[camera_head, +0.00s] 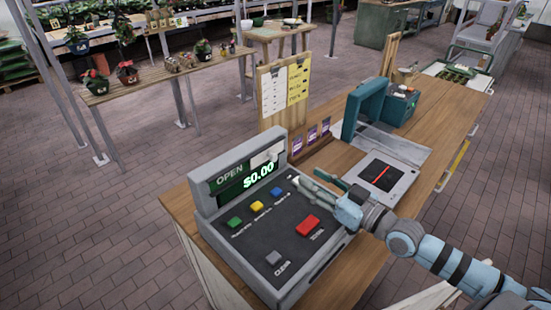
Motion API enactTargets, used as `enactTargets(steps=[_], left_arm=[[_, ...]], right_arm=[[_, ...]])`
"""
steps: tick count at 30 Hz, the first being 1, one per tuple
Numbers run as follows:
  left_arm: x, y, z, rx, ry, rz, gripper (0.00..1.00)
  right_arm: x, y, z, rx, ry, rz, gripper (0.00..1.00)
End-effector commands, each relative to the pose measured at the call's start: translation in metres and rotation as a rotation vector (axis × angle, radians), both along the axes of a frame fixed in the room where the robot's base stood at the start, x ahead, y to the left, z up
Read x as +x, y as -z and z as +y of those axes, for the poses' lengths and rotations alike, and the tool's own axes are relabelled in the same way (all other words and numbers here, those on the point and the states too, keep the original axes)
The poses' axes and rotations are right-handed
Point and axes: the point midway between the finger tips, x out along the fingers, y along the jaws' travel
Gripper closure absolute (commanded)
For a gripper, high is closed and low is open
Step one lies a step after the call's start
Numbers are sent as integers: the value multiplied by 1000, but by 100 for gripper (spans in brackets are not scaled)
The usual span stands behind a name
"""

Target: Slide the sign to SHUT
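The sign is a sliding strip on the upper front of the grey cash register's display. The word OPEN (230,174) shows at its left. A pale sliding cover (267,156) sits at the right end of the strip, and no SHUT lettering is visible. The cash register (270,226) stands on the wooden counter, with $0.00 on its green screen. My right gripper (303,181) reaches in from the right, above the register's right edge, pointing left toward the display. It is apart from the cover. My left gripper is not in view.
Just behind the register stand a board with price sheets (298,84) and a low rack of purple packets (312,134). A scanner plate (381,178) and a teal frame (363,108) lie to the right on the counter. Colored buttons cover the register's sloped front.

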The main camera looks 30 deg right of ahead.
Motion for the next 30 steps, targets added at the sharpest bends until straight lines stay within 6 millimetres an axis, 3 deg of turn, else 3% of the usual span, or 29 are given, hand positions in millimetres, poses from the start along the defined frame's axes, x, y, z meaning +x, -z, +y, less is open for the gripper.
enactTargets(steps=[1,6,15,27,30], left_arm=[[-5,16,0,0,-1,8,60],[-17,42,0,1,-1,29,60],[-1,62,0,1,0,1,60],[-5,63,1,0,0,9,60],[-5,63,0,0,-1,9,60]], right_arm=[[11,6,5,6,-1,-9,62],[52,7,20,9,-3,-11,62],[105,4,37,4,-1,-3,62],[116,2,42,-1,-3,-1,62],[115,2,41,-1,-3,-1,76]])
